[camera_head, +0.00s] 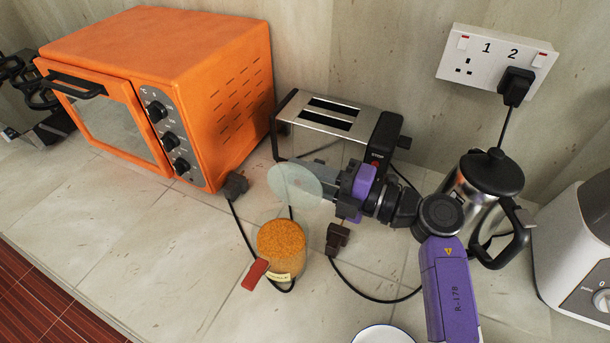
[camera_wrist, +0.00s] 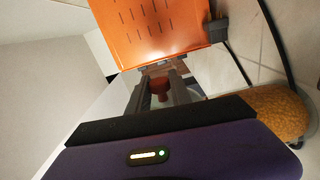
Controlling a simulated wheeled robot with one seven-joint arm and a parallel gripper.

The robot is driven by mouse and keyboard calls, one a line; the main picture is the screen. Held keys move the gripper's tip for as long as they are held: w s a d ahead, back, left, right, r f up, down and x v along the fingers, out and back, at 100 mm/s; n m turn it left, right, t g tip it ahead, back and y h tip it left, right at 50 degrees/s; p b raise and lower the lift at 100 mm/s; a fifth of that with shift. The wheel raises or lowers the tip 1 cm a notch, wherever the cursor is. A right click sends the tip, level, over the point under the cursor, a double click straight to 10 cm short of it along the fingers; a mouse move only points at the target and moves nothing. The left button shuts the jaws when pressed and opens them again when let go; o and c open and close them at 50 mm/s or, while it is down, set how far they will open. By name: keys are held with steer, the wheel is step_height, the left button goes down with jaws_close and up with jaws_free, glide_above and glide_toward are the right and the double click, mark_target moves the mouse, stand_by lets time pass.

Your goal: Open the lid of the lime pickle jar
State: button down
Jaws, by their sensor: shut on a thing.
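The jar (camera_head: 281,262) stands upright on the counter, filled with orange, grainy pickle. Its top is uncovered, and the pickle's surface also shows at the right edge of the wrist view (camera_wrist: 265,112). My gripper (camera_head: 322,182) is behind and right of the jar, above the counter. It is shut on the round, pale, see-through lid (camera_head: 290,183), which is tilted on edge and apart from the jar. In the wrist view, a reddish-brown knob (camera_wrist: 160,88) sits between the fingers. The fingertips are partly hidden behind the lid in the head view.
An orange oven (camera_head: 170,80) stands at the left and a toaster (camera_head: 330,122) behind my gripper. Black cables and plugs (camera_head: 337,238) lie near the jar. The front left counter (camera_head: 130,240) is clear.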

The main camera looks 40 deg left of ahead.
steer(key=shift+s+r+n, duration=0.1)
steer(key=shift+s+n, duration=0.15)
steer(key=shift+n, duration=0.15)
steer(key=c, duration=1.2)
jaws_free()
steer(key=shift+d, duration=0.1)
steer(key=b+v, duration=0.1)
steer(key=v, duration=0.6)
steer(key=shift+d, duration=0.3)
steer(key=shift+w+d, duration=0.1)
steer(key=shift+w, duration=0.05)
steer(key=b+v, duration=0.1)
steer(key=v, duration=0.8)
steer(key=shift+w, duration=0.1)
